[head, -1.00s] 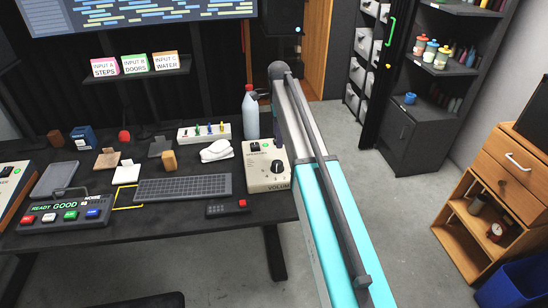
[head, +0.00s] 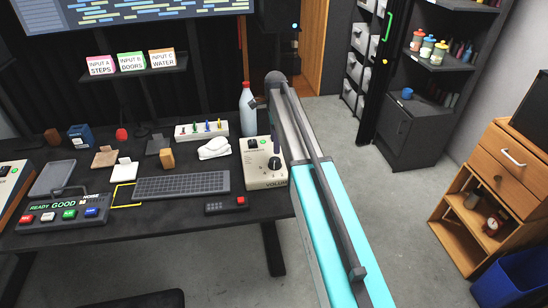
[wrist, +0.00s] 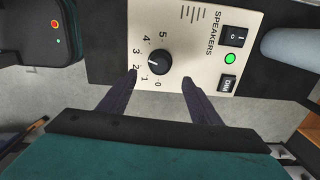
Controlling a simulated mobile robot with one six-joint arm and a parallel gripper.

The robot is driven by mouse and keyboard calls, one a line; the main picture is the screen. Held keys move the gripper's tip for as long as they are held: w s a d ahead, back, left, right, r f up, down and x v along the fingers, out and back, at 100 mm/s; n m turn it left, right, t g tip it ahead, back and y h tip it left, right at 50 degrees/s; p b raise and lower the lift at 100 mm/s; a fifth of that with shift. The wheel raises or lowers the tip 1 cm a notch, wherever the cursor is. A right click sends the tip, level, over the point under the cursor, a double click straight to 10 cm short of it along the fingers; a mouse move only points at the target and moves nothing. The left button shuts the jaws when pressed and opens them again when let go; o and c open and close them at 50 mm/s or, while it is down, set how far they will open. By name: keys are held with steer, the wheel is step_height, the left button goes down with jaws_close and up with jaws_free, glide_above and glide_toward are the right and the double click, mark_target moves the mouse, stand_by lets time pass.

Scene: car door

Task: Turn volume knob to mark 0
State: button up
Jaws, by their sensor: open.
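The volume knob (wrist: 159,62) is black and round, on a cream speaker panel (wrist: 200,50) with marks 0 to 5 around its left side. Its small white pointer faces left, roughly between marks 2 and 3; the exact reading is hard to tell. Mark 0 (wrist: 158,84) lies on the knob's side nearest my gripper. My gripper (wrist: 160,77) is open and empty, its two dark fingers spread to either side of the knob and short of it, not visibly touching it. In the head view the speaker box (head: 254,174) and its knob (head: 275,163) sit beside my arm, and my gripper is not clearly visible.
A power switch (wrist: 235,37), green light (wrist: 230,58) and DIM button (wrist: 227,83) share the panel. A bottle (head: 248,112) stands behind the box. A small remote (head: 226,205) and a keyboard (head: 181,186) lie left of it. Floor right of the desk is open.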

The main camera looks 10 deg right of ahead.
mark_target(275, 160)
steer(key=shift+f+p, duration=1.15)
steer(key=shift+f, duration=3.5)
steer(key=shift+c, duration=0.4)
steer(key=c, duration=1)
steer(key=shift+o, duration=0.2)
